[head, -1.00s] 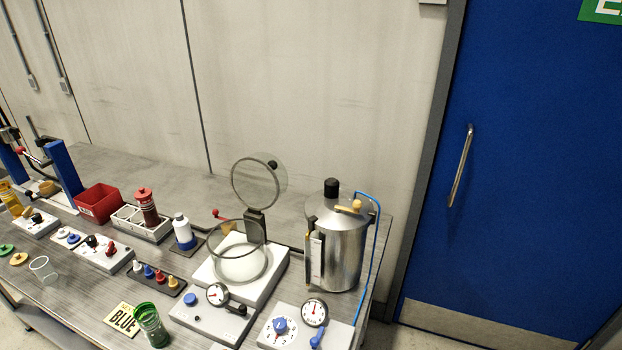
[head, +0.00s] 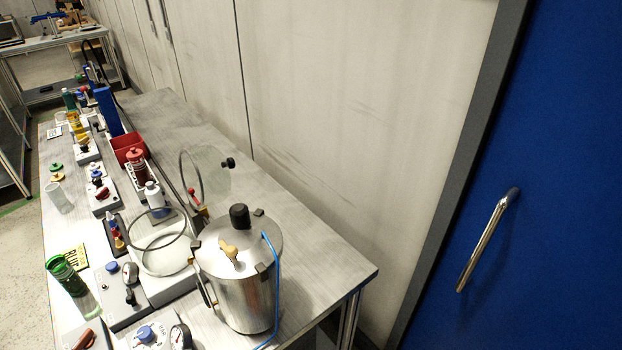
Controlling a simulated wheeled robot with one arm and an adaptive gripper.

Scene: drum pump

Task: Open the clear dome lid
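The clear dome lid (head: 211,172) stands swung up on its hinge, tilted back toward the wall, with a dark knob on its far side. The lid is apart from the chamber rim. My gripper does not show in the head view.
A steel canister (head: 240,290) with a black cap and blue hose stands in front of the chamber. A green cup (head: 66,276), a red bin (head: 127,148) and control boxes line the bench. Bare bench (head: 320,262) lies right of the canister. A blue door (head: 560,200) is at right.

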